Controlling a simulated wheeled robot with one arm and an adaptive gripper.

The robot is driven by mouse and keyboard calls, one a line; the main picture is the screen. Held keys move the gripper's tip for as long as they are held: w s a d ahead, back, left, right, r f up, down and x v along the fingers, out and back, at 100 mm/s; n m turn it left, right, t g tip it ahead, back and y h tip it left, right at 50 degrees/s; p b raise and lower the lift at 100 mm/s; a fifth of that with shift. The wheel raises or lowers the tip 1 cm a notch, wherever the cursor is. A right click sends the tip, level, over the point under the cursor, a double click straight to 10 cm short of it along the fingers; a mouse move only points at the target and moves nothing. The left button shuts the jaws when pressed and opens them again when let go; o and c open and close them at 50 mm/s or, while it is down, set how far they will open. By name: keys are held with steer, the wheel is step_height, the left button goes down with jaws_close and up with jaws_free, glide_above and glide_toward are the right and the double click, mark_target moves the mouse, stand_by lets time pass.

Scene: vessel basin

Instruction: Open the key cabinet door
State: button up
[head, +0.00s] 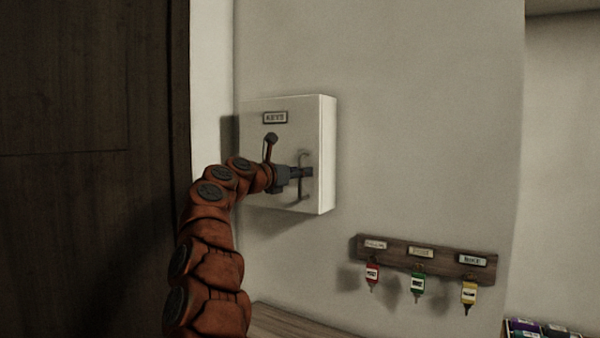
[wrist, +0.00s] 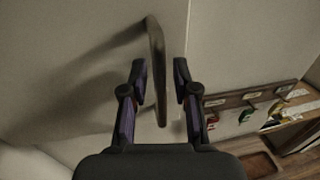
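The white key cabinet (head: 318,150) hangs on the wall in the head view, with a "KEYS" label (head: 275,117) on its front. Its door (head: 262,195) looks closed. A thin dark upright handle (head: 303,192) sits near the door's right edge; in the wrist view the bar handle (wrist: 155,50) runs down between my fingers. My gripper (head: 302,172) is at the handle; in the wrist view its two fingers (wrist: 160,76) stand apart, one on each side of the bar, with a visible gap on at least the right side. Contact is not clear.
A wooden key rack (head: 425,252) with red (head: 372,273), green (head: 417,283) and yellow (head: 469,292) key tags hangs on the wall to the lower right. A dark wooden panel (head: 85,150) stands at left. A wooden surface (head: 290,322) lies below.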

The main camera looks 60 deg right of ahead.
jaws_close()
steer(key=shift+a, duration=0.15)
stand_by(0.4)
